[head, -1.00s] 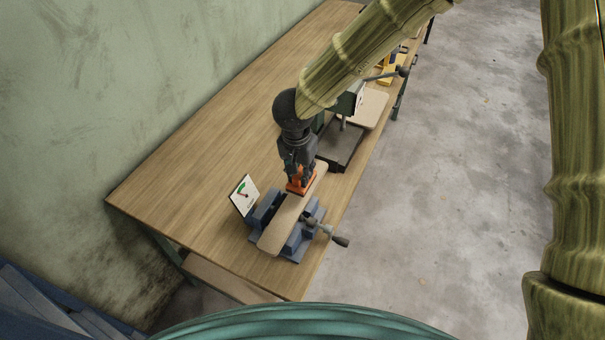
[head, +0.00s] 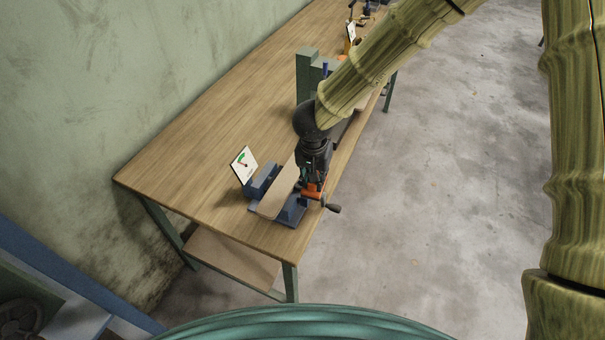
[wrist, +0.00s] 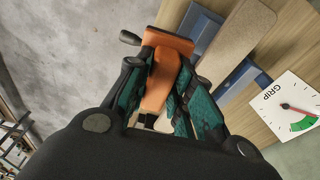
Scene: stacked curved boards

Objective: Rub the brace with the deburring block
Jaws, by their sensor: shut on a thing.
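The brace, a tan rounded board (head: 276,197), is clamped in a blue vise (head: 292,215) near the front corner of the bench. It also shows in the wrist view (wrist: 240,38). My gripper (head: 313,184) is shut on the orange deburring block (head: 312,193). In the wrist view the orange block (wrist: 164,76) sits between the two fingers. There the block is beside the board's edge, with a gap between them, over the vise's handle side. In the head view my gripper and arm hide part of the board. I cannot tell the block's exact height.
A white card with a green-and-red dial (head: 244,164) stands left of the vise; the wrist view shows it marked GRIP (wrist: 294,108). The vise handle (head: 332,208) juts past the bench edge. A green machine (head: 307,72) stands farther back. The bench top (head: 220,140) at left is clear.

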